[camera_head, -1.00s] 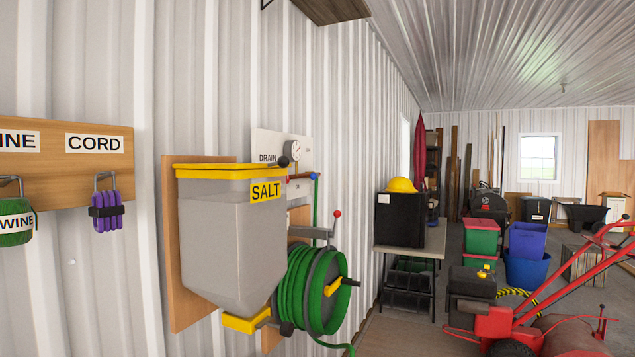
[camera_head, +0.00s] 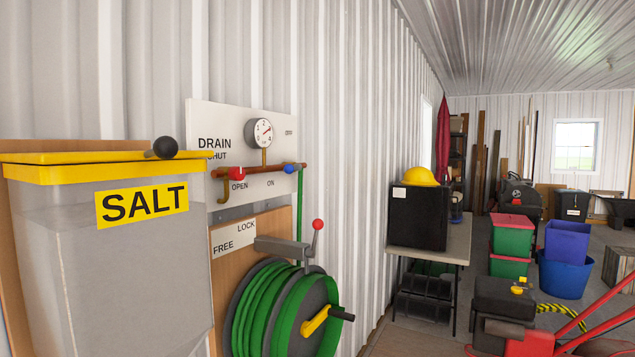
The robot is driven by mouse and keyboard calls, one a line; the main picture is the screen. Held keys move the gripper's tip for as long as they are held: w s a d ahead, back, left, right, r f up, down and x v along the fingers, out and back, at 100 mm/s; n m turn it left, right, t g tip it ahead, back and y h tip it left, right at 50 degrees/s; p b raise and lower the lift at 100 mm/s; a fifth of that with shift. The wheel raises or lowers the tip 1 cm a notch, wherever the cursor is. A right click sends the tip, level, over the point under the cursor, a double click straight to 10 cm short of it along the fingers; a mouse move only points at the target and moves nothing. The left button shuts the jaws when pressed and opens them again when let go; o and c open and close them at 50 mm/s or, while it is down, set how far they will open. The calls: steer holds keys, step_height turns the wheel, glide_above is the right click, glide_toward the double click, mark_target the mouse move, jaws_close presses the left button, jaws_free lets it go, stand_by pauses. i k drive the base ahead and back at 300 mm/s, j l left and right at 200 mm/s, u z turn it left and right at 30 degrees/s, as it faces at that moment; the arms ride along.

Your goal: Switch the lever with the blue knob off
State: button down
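The blue knob (camera_head: 290,168) is at the right end of a copper pipe (camera_head: 262,168) on a white wall panel (camera_head: 222,118). Below it the panel reads "ON"; a label at the panel's upper right is too small to read surely. The lever under the blue knob is too small to make out. A red knob (camera_head: 237,174) sits at the pipe's left end, above "OPEN". A round gauge (camera_head: 259,133) stands above the pipe. My gripper is not in view.
A salt bin (camera_head: 120,265) with a yellow lid stands at near left, jutting out before the panel. Below the panel are a green hose reel (camera_head: 270,318) and a red-tipped lock lever (camera_head: 317,238). A table (camera_head: 450,240) with a black box is farther right.

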mark_target(288, 169)
steer(key=i+l, duration=0.4)
steer(key=i, duration=0.15)
steer(key=i+l, duration=0.4)
steer(key=i, duration=0.15)
steer(key=i+l, duration=0.4)
steer(key=i+l+z, duration=0.05)
steer(key=i, duration=0.05)
